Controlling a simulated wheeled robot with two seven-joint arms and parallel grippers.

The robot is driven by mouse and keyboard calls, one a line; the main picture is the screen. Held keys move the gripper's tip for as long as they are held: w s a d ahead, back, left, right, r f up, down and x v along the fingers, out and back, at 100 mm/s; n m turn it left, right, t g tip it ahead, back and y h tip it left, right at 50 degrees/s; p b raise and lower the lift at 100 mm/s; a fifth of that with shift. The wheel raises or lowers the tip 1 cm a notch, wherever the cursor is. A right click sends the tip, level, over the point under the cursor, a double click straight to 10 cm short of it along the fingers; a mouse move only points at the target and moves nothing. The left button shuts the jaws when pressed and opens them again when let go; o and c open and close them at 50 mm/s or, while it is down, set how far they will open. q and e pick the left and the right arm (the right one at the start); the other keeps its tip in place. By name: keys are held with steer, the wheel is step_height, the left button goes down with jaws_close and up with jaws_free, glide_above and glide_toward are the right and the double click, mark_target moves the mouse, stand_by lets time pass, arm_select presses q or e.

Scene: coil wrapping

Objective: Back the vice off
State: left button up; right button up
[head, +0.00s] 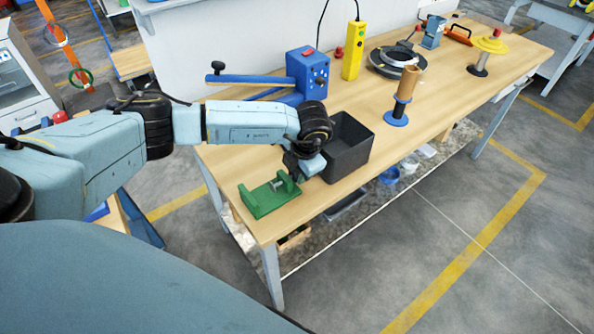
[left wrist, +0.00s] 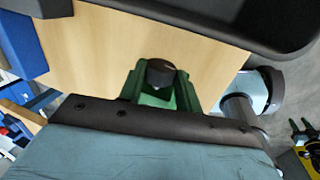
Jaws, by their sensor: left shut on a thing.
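The green vice (head: 262,200) sits near the front left corner of the table, beside the dark bin. In the left wrist view the vice (left wrist: 184,96) shows in part, with a dark round knob (left wrist: 160,72) at its middle. My left gripper (head: 298,176) is at the bin side of the vice, low over the table. It is shut on the vice's screw handle; the gripper hides the handle and the contact itself. My right gripper is not in view.
The dark open bin (head: 350,145) stands close to my left gripper. Behind are a blue machine (head: 308,72) with a lever and a yellow control box (head: 353,50). A brown spool on a blue base (head: 404,92) stands to the right.

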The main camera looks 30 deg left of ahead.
arm_select(q)
steer(key=shift+s+f, duration=0.1)
steer(key=shift+s+d+f+t+y, duration=0.1)
steer(key=shift+d+t+y, duration=0.1)
steer(key=shift+y, duration=0.3)
steer(key=shift+d+f+t+y, duration=0.1)
steer(key=shift+t+y, duration=0.1)
steer(key=shift+y, duration=0.3)
steer(key=shift+t+y+b, duration=0.3)
steer(key=shift+y+b, duration=0.15)
steer(key=shift+y, duration=0.35)
steer(key=o, duration=0.6)
steer(key=shift+a+r+g+h, duration=0.25)
steer(key=shift+g+h, duration=0.15)
steer(key=shift+h, duration=0.5)
steer(key=shift+g+h, duration=0.3)
steer(key=shift+h, duration=0.5)
steer(key=shift+a, duration=0.1)
